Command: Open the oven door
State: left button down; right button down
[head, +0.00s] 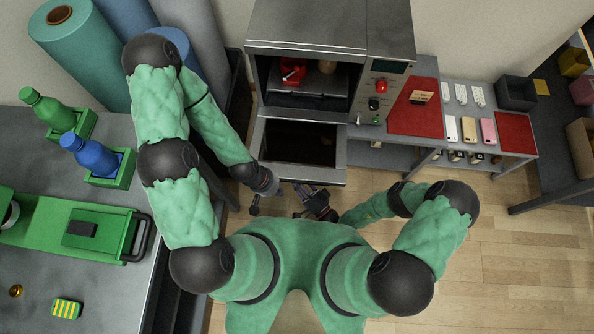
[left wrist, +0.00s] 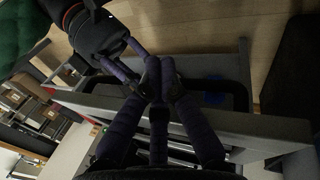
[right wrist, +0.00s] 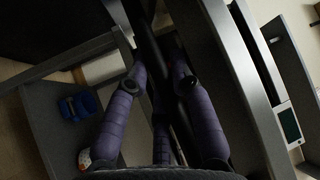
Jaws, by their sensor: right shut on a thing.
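The grey oven (head: 335,22) stands at the back. Its door (head: 339,176), a grey frame around a dark window, is swung down and out toward me, and the upper compartment shows open. My right gripper (head: 322,207) is low at the door's front edge. In the right wrist view its purple fingers (right wrist: 160,62) are shut on the dark bar of the door handle (right wrist: 148,38). My left gripper (head: 277,207) is just left of it, partly hidden in the head view. In the left wrist view its fingertips (left wrist: 158,62) are drawn together near the door edge and the handle.
A red object (head: 293,70) sits inside the oven. A control panel (head: 378,90) with a red knob is on its right. A shelf (head: 470,150) with phones stands right. A workbench (head: 60,250) with bottles and green holders is left. Wooden floor (head: 500,240) is clear at right.

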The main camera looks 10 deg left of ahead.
jog(key=shift+w+f+n, duration=0.1)
jog(key=shift+f+n, duration=0.4)
jog(key=shift+f, duration=0.45)
jog(key=c, duration=1)
grip_release()
jog(key=shift+y, duration=0.3)
jog(key=shift+c, duration=0.2)
jog(key=shift+f, duration=0.1)
jog(key=v, duration=1.2)
jog(key=shift+a, duration=0.1)
